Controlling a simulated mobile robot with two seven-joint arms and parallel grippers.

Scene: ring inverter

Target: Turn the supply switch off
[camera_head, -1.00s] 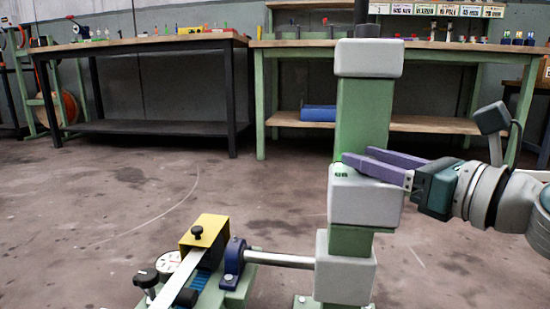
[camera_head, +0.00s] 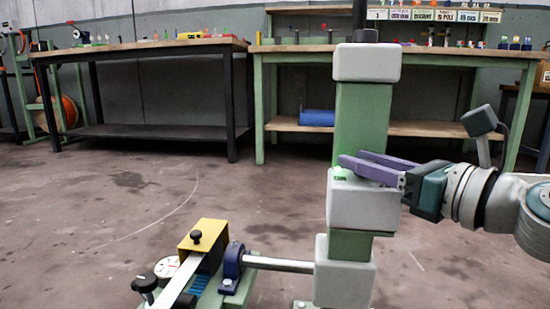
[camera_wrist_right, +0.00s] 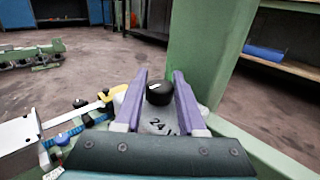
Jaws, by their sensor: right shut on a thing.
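A green post with grey blocks stands right of centre in the head view. My right gripper (camera_head: 352,162) reaches in from the right, its two purple fingers lying over the top of the middle grey block (camera_head: 362,205). In the right wrist view the fingers (camera_wrist_right: 160,82) stand on either side of a black round knob (camera_wrist_right: 159,94), which looks like the supply switch's handle. They are shut on it. A grey face with dark marking, perhaps "24 V", lies below the knob. A small green mark (camera_head: 340,174) shows by the fingertips. My left gripper is out of view.
A metal shaft (camera_head: 282,264) joins the post to a blue bearing (camera_head: 233,262) and a yellow block (camera_head: 204,240) at lower left. A dial gauge (camera_head: 166,268) stands beside them. Workbenches (camera_head: 140,46) line the back wall. The floor between is clear.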

